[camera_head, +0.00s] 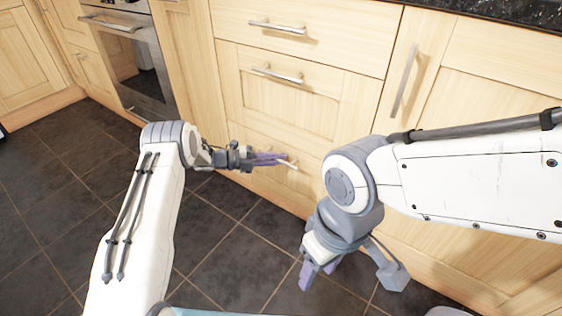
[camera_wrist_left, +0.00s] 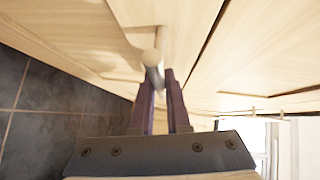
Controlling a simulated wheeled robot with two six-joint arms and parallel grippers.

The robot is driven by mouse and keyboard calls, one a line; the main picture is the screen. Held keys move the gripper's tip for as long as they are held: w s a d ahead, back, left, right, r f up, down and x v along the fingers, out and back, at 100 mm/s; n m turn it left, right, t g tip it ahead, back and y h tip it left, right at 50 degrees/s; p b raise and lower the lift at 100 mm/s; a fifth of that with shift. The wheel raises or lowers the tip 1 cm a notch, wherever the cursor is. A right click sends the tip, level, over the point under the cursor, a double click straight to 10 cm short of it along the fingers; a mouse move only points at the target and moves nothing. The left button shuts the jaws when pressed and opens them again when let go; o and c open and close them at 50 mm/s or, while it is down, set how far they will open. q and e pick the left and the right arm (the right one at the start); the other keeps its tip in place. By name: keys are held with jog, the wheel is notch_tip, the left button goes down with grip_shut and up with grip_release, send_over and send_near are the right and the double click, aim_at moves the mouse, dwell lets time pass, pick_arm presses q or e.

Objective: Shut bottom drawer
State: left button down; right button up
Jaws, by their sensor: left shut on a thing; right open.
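The bottom drawer (camera_head: 262,182) is the lowest wooden front in the stack of drawers, partly hidden behind my arms in the head view. Its bar handle (camera_head: 291,165) is at the fingertips of my left gripper (camera_head: 283,159). In the left wrist view the round handle (camera_wrist_left: 153,62) lies at the tips of the purple fingers (camera_wrist_left: 160,82), which are shut on it. I cannot tell how far the drawer front stands out from the cabinet. My right gripper (camera_head: 319,271) is open and empty, pointing down above the floor, right of the left gripper.
Above are the middle drawer (camera_head: 290,105) and top drawer (camera_head: 300,50), both looking flush. A cupboard door with a vertical handle (camera_head: 404,80) is at the right. An oven (camera_head: 135,60) stands at the left. The dark tiled floor (camera_head: 60,190) is clear.

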pick_arm(q)
jog(key=c, duration=0.9)
grip_release()
jog(key=shift+w+d, duration=0.15)
jog(key=shift+w, duration=0.05)
jog(key=shift+s+a, duration=0.1)
jog(key=shift+a, duration=0.1)
jog(key=shift+a+r, duration=0.15)
jog(key=shift+a, duration=0.15)
jog(key=p+v, duration=0.3)
jog(key=v, duration=0.6)
jog(key=shift+s+a, duration=0.15)
jog(key=shift+a, duration=0.15)
